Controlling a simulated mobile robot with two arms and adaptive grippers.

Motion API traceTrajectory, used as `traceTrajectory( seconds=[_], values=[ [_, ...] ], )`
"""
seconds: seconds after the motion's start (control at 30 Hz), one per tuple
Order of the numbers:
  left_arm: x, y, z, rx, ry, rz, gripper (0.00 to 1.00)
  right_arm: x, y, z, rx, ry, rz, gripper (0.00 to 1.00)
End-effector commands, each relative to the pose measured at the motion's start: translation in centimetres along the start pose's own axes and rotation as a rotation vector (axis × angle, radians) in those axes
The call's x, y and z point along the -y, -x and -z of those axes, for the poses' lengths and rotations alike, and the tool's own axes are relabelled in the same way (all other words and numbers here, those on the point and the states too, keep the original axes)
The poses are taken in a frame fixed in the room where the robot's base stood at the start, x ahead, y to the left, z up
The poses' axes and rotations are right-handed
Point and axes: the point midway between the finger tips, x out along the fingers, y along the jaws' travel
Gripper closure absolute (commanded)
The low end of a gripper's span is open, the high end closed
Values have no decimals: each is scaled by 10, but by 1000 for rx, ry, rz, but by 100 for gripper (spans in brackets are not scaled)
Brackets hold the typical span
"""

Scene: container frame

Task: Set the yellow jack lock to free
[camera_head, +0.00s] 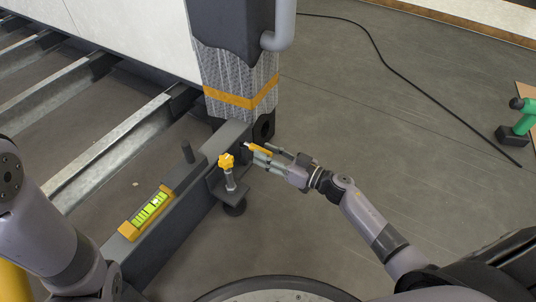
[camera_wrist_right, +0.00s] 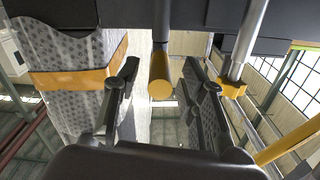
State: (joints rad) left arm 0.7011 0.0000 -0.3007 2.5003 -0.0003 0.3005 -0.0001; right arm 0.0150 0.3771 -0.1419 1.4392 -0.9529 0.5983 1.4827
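A yellow-tipped lock lever (camera_head: 260,149) sticks out from the dark frame beam, beside the jack's yellow knob (camera_head: 227,161) on its metal screw. My right gripper (camera_head: 267,156) is at the lever, its fingers pointing left towards the beam. In the right wrist view the lever's round yellow end (camera_wrist_right: 161,90) lies between the two spread fingers (camera_wrist_right: 157,92), with gaps visible on both sides. The yellow knob (camera_wrist_right: 232,88) is to the right of the fingers there. The lever's position marks cannot be made out. My left gripper is out of view; only my left arm shows.
A yellow spirit level (camera_head: 146,212) lies on the beam (camera_head: 172,236). A wrapped post with an orange band (camera_head: 240,98) stands just behind the lever. A black cable (camera_head: 378,50) and a green tool (camera_head: 523,117) are on the right. The floor between is clear.

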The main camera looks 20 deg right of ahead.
Motion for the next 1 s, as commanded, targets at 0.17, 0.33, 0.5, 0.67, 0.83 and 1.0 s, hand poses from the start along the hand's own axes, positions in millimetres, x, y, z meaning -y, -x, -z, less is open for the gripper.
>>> traceTrajectory(
  seconds=[0.17,0.33,0.5,0.67,0.83,1.0],
  values=[
    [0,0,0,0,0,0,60,0,0,0,0,0,0,71],
    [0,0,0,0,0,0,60,0,0,0,0,0,0,82],
    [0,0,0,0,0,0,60,0,0,0,0,0,0,93],
    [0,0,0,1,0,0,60,0,0,0,0,0,1,100],
    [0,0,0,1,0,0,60,0,0,0,0,0,1,100],
    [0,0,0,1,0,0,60,0,0,0,0,0,1,100]
  ],
)
